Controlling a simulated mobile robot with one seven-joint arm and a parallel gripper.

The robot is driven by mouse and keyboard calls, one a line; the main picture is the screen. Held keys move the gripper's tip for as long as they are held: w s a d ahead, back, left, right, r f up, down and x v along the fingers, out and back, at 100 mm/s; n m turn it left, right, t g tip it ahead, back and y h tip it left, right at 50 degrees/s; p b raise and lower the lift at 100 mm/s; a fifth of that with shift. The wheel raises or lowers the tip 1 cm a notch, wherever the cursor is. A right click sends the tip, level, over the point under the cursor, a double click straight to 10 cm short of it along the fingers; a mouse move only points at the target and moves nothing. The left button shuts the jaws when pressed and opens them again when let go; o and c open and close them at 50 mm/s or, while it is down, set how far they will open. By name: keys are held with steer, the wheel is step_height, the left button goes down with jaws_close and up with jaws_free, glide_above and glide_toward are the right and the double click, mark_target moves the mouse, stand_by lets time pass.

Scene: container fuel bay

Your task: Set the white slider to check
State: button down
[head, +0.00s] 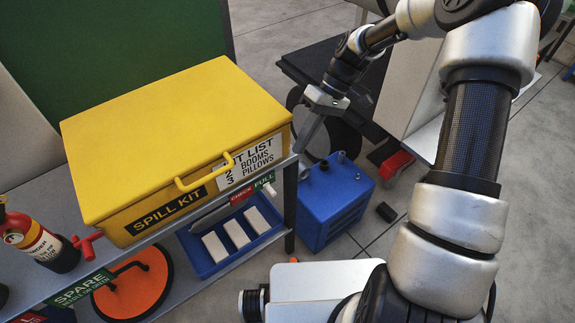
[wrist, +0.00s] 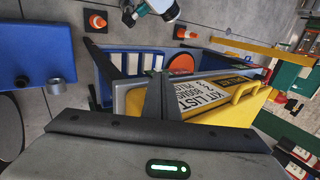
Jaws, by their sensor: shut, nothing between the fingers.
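A small label plate (head: 252,188) is on the front edge of the shelf, below the right end of the yellow box. Its left part is red and reads CHECK; its right part is green and reads FULL. A small pale slider knob (head: 270,190) appears to sit at the lower edge of the FULL part; its details are too small to be sure. My gripper (head: 299,150) is shut and empty, pointing down, above and to the right of the label and apart from it. In the wrist view my shut fingers (wrist: 158,78) overlap the shelf edge, partly hiding the label area.
The yellow spill kit box (head: 165,130) stands on the shelf (head: 170,225), its handle (head: 205,175) sticking out. A red T-handle (head: 87,243) and fire extinguisher (head: 40,240) are left. A blue tray (head: 205,267) is below; a blue tank (head: 325,210) stands right.

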steer(key=b+x, duration=0.1)
steer(key=x, duration=1.2)
steer(key=shift+f+b, duration=0.2)
steer(key=shift+b, duration=0.15)
steer(key=shift+a, duration=0.1)
steer(key=s+a, duration=0.4)
steer(key=a, duration=0.3)
steer(key=shift+s, duration=0.4)
steer(key=p+v, duration=0.3)
steer(key=v, duration=1.1)
steer(key=shift+d+r, duration=0.1)
